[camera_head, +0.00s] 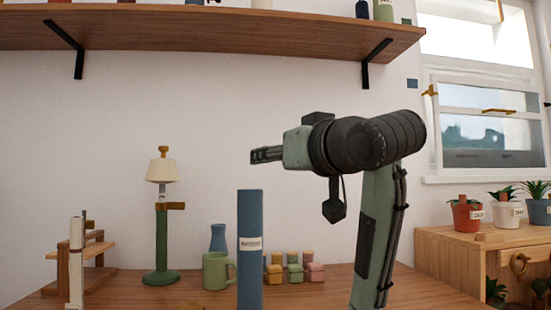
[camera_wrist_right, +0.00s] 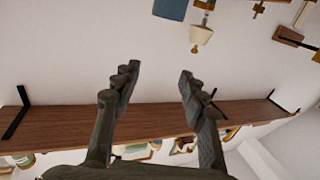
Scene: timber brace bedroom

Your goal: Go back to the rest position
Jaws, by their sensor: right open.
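My right gripper (camera_head: 266,154) is raised in front of the white wall in the head view, above the table and below the wall shelf. Its arm rises from the lower right and the gripper points left. In the right wrist view the two fingers of my right gripper (camera_wrist_right: 158,75) are spread apart with nothing between them. That view is turned over, with the shelf below and the lamp above. My left gripper is in neither view.
The wooden table (camera_head: 205,298) holds a lamp (camera_head: 161,220), a tall blue block-like object (camera_head: 250,265), a green mug (camera_head: 215,271) and small colored pieces. A wooden shelf (camera_head: 200,32) runs overhead. A cabinet (camera_head: 450,262) with potted plants stands right, under a window.

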